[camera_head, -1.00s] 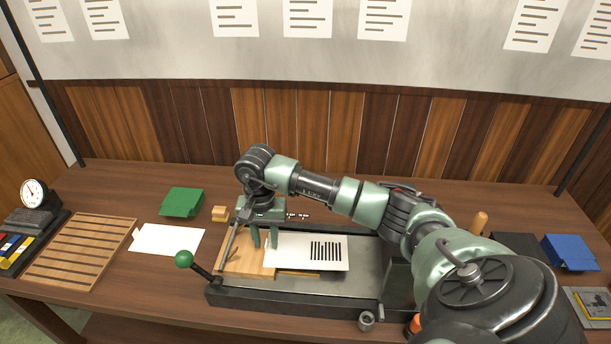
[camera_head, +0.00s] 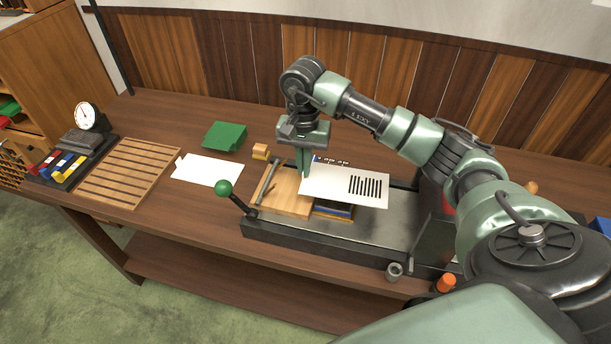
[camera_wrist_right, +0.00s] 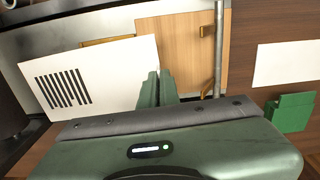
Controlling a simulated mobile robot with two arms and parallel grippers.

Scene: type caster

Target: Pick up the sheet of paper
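A white sheet of paper (camera_head: 330,183) with black bars on its right half is over the press bed, its left edge at my right gripper (camera_head: 304,174). The gripper's green fingers are close together on that edge. In the right wrist view, the sheet (camera_wrist_right: 110,70) reaches the fingers (camera_wrist_right: 158,74), which look shut on its edge. The sheet looks raised above the bed. A second, blank white sheet (camera_head: 208,171) lies flat on the table to the left. My left gripper is not in view.
A dark press bed (camera_head: 300,234) with a wooden board (camera_head: 284,197) and a green-knobbed lever (camera_head: 223,188) lies below. A framed blue and yellow block (camera_head: 334,210) is under the sheet. A green piece (camera_head: 224,135), a slatted wooden rack (camera_head: 128,172) and a dial gauge (camera_head: 87,117) stand left.

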